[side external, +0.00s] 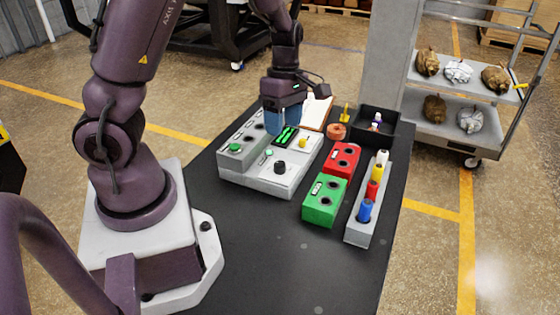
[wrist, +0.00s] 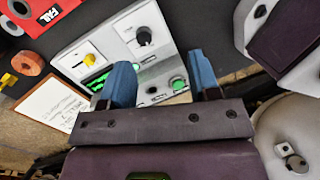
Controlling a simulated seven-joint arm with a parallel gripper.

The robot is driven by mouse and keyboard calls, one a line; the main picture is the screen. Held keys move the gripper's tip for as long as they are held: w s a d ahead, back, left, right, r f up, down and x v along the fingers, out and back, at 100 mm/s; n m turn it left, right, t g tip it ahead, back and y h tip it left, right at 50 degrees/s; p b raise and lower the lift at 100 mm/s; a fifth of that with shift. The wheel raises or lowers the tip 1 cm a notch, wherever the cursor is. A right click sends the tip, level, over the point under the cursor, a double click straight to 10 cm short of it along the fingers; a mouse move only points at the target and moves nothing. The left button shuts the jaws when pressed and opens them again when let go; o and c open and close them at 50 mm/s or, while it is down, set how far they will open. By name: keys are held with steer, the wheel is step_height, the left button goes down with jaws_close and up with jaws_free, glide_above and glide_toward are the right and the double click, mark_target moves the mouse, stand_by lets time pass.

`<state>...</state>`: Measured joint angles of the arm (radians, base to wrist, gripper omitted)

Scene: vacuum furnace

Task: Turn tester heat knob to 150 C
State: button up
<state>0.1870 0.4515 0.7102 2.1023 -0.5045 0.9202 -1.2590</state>
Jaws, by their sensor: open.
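The tester (side external: 262,183) is a grey-white panel box on the black table. A black knob (side external: 280,167) stands near its front edge, and in the wrist view the knob (wrist: 143,36) sits on a white dial plate. Its pointer setting is too small to read. A yellow control (side external: 303,142), a green-lit screen (side external: 284,137) and green buttons are also on the tester. My gripper (side external: 283,118) points down over the back of the tester, behind the knob. In the wrist view its blue fingers (wrist: 163,75) are apart and empty, with the black knob beyond them, untouched.
A red box (side external: 342,160) and a green box (side external: 324,200) stand right of the tester, beside a grey rack (side external: 362,228) of coloured items. A black tray (side external: 376,128), an orange ring (side external: 336,131) and a paper sheet (side external: 318,110) lie behind. The front table is clear.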

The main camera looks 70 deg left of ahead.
mark_target(280, 163)
steer(key=shift+n+y, duration=0.3)
steer(key=shift+y, duration=0.5)
steer(key=f, duration=0.4)
steer(key=a+f, duration=0.1)
steer(key=f, duration=0.3)
steer(key=a+f, duration=0.1)
steer(key=f, duration=0.4)
steer(key=shift+a, duration=0.2)
steer(key=c, duration=0.9)
